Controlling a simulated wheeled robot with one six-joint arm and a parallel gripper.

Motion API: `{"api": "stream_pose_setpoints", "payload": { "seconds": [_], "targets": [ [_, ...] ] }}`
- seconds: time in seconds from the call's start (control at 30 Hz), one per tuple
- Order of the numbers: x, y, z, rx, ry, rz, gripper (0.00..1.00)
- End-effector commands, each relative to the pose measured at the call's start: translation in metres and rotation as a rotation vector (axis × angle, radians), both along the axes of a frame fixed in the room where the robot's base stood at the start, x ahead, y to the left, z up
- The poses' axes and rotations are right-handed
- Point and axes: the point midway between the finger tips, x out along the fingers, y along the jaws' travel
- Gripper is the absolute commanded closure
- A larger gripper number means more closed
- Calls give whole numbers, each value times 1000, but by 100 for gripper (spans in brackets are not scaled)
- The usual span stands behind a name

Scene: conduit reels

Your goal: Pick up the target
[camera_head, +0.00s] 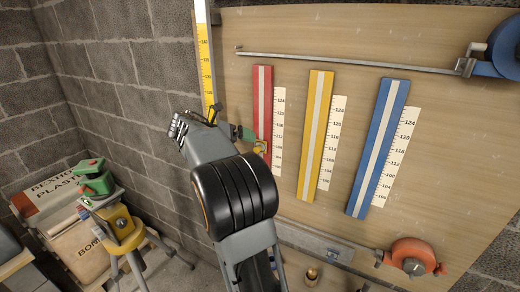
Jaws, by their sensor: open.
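The task names only a target, and no thing here is marked as one. My gripper (250,138) is at the end of my grey arm, in front of the lower part of the red strip (263,95). It is open, but it is small and partly hidden by my wrist. Small green and yellow parts show there, and I cannot tell whether they belong to the gripper or to another thing. A yellow strip (315,125) and a blue strip (377,150) stand to the right on the wooden board (350,90), each beside a number scale.
A blue reel (508,48) with a long metal rod (350,59) is at the upper right. An orange reel (412,257) is at the lower right. A yellow stand (122,232) and a labelled box (60,190) are at the left by the block wall.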

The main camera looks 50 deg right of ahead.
Motion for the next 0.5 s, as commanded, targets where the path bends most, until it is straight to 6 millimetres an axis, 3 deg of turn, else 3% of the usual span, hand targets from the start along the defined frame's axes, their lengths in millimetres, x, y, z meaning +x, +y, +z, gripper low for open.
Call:
{"api": "stream_pose_setpoints", "payload": {
  "seconds": [0.5],
  "targets": [
    [-18, -38, -26, 0, 0, -2, 1]
  ]
}}
